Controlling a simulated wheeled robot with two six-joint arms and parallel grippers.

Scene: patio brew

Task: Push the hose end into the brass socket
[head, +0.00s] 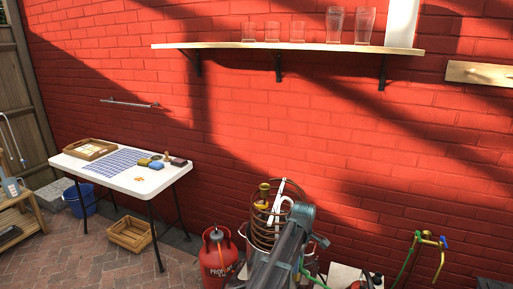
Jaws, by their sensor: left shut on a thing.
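My left gripper (283,199) reaches in from the bottom, beside the upper part of a copper coil (254,227) standing in a steel pot. It is shut on the hose end, which the gripper and wrist mostly hide. A piece of green hose (302,264) shows beside my left arm, lower down. My right gripper is not in view.
A red gas bottle (218,258) stands left of the pot. A brass tap (432,240) with a green hose is at the right. A white table (138,185) with a tray stands at the left. A shelf (285,46) with glasses hangs above.

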